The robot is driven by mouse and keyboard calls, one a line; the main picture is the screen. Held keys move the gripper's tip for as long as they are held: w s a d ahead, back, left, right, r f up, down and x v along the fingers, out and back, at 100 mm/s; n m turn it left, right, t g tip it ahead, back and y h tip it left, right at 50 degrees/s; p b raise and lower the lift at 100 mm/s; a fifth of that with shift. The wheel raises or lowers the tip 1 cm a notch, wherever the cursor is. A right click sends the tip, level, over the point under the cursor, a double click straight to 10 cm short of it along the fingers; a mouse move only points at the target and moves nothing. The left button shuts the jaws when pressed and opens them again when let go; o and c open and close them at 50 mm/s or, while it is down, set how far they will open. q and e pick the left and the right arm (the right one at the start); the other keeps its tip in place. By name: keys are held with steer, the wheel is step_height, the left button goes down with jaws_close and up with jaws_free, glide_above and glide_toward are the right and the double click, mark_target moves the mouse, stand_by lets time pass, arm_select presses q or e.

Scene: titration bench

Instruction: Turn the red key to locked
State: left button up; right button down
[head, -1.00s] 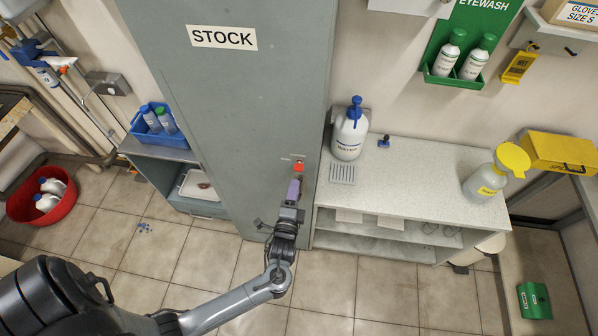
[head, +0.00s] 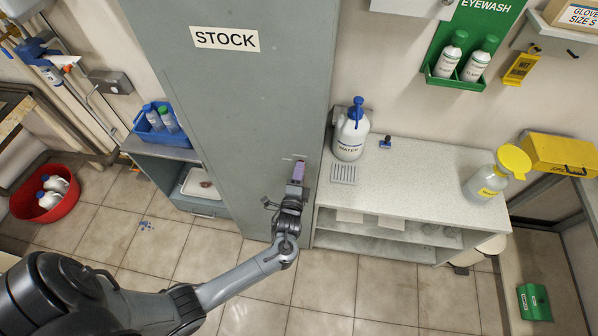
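The red key (head: 300,163) is a small red spot on the front of the grey STOCK cabinet (head: 246,110), low near its right edge, beside a small label. The key's turned position is hidden. My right gripper is not in view.
A white bench (head: 420,180) with a WATER jug (head: 350,138) and a yellow-capped bottle (head: 484,185) stands right of the cabinet. A low cabinet with a blue caddy (head: 160,124) stands left. A red tub (head: 45,208) sits on the floor, which is otherwise mostly clear.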

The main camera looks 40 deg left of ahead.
arm_select(q)
jaws_close()
steer(key=shift+n, duration=0.4)
steer(key=shift+n+b, duration=1.15)
steer(key=shift+n, duration=7.35)
steer(key=shift+o, duration=1.6)
jaws_free()
